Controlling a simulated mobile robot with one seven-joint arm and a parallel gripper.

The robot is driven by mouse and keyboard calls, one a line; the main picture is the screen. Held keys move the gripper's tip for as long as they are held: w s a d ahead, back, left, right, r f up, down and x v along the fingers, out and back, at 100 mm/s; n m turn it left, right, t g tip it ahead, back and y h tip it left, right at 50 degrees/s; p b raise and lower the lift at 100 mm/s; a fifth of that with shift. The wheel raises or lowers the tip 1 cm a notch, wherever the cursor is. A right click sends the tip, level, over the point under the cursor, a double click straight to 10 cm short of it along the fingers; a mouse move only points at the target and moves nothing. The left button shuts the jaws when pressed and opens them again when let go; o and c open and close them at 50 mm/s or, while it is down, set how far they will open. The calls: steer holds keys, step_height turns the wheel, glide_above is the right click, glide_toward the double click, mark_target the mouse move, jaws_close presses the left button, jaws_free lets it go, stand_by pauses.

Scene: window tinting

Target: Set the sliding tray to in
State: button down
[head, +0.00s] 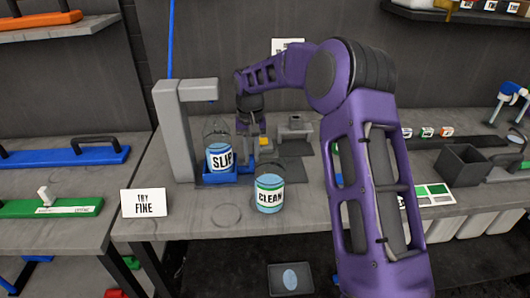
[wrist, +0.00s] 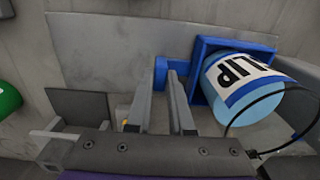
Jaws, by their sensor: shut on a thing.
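The sliding tray (head: 216,180) is a shallow blue tray under a grey dispenser-like stand, and a bucket labelled SLIP (head: 220,158) sits in it. The tray also shows in the wrist view (wrist: 205,47), with a blue handle block (wrist: 161,76) on a short bar at its side. My gripper (wrist: 161,85) is shut on this handle block, one finger on each side. In the head view my gripper (head: 247,155) is beside the tray's right side, partly hidden by the buckets.
A bucket labelled CLEAN (head: 269,194) stands in front of the tray to the right. The grey stand (head: 176,135) rises at the tray's left and overhangs it. A sign reading TRY FINE (head: 143,203) stands at the table's left.

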steer(key=shift+a, duration=0.35)
steer(key=shift+r, duration=0.1)
steer(key=c, duration=0.8)
jaws_free()
steer(key=shift+a, duration=0.1)
steer(key=shift+r, duration=0.4)
step_height(320, 180, up, 16)
steer(key=p, duration=0.2)
steer(key=shift+r, duration=0.25)
